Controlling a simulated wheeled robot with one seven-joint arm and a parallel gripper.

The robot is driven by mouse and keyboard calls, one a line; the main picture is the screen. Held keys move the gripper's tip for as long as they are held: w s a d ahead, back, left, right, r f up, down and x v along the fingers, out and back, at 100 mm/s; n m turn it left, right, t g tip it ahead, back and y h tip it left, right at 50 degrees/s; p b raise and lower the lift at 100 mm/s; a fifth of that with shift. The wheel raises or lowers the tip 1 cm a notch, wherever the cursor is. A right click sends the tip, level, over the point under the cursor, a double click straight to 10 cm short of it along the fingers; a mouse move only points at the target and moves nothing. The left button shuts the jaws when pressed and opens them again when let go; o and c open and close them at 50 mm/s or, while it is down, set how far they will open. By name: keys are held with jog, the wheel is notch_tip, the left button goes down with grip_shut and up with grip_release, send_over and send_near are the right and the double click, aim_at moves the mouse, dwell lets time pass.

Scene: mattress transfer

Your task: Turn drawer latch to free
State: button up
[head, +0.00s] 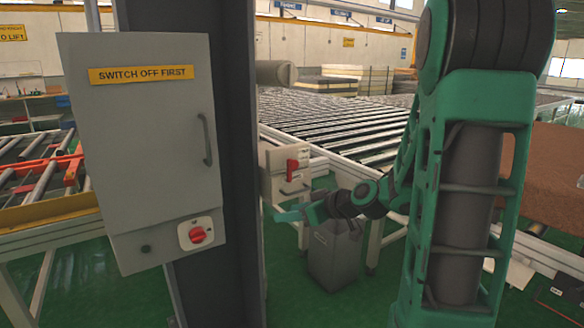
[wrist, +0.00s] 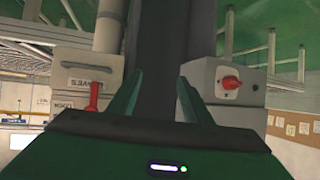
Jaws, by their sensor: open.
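A small beige drawer box (head: 268,186) with a red latch (head: 291,168) is fixed beside a dark post in the head view. A drawer handle shows below the latch. The box also appears upside down at the left of the wrist view (wrist: 65,72), with the red latch (wrist: 94,97) and a label. My gripper (head: 274,211) is low in front of the box in the head view, apart from the latch. In the wrist view its two green fingers (wrist: 160,82) stand apart, with nothing between them but the post behind.
A grey cabinet (head: 140,130) labelled "SWITCH OFF FIRST", with a red rotary switch (head: 197,235), hangs on the post (head: 236,130) at left. A grey bin (head: 332,258) stands below my gripper. Roller conveyors (head: 335,120) lie behind. Green floor shows between.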

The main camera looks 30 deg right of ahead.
jog(key=w+d+r+m+t+h, duration=0.1)
jog(key=w+d+r+t, duration=0.3)
jog(key=d, duration=0.1)
jog(key=m+t+h, duration=0.2)
send_near(296, 165)
jog(key=w, duration=0.7)
jog(key=w+a, duration=0.1)
jog(key=w, duration=0.2)
jog(key=shift+w, duration=0.35)
grip_shut()
jog(key=shift+d, duration=0.1)
